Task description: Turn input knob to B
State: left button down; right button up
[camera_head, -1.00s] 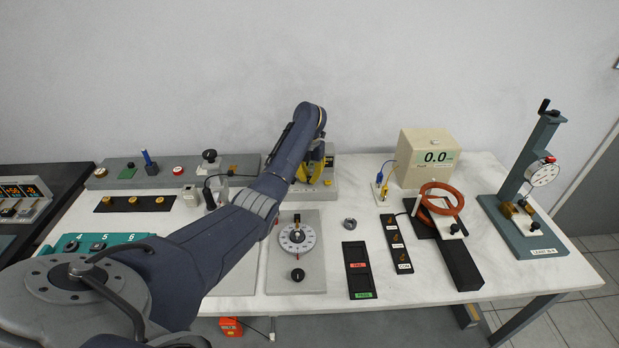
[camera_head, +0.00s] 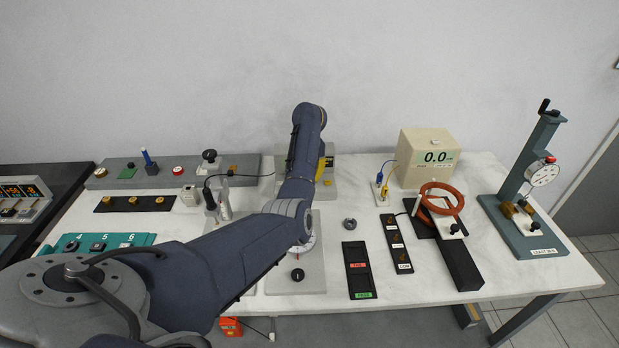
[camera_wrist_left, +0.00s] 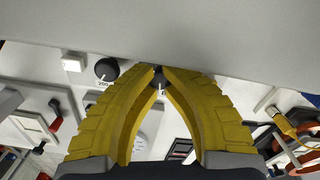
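My left gripper (camera_wrist_left: 159,72) shows in the left wrist view with its yellow fingers drawn close together around a small dark knob (camera_wrist_left: 160,80). A white label sits beside this knob, its text mostly hidden. Another black knob (camera_wrist_left: 106,69), marked with a number like 200, stands left of the fingers. In the head view the grey instrument base (camera_head: 327,190) at the back is mostly behind my left arm, and only a yellow edge of the left gripper (camera_head: 322,168) shows. The knob's pointer and a letter B cannot be made out. My right gripper is not in view.
A grey plate with a black knob (camera_head: 297,274) and a partly covered dial lies under my forearm. Right of it are a black tray (camera_head: 357,270), a meter box reading 0.0 (camera_head: 428,172) and orange coils (camera_head: 440,198). A long grey panel (camera_head: 235,162) stands at back left.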

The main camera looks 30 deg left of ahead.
pick_arm(q)
jog(key=shift+n, duration=1.9)
jog(key=c, duration=1.5)
grip_release()
jog(key=shift+o, duration=0.2)
notch_tip(320, 180, up, 12)
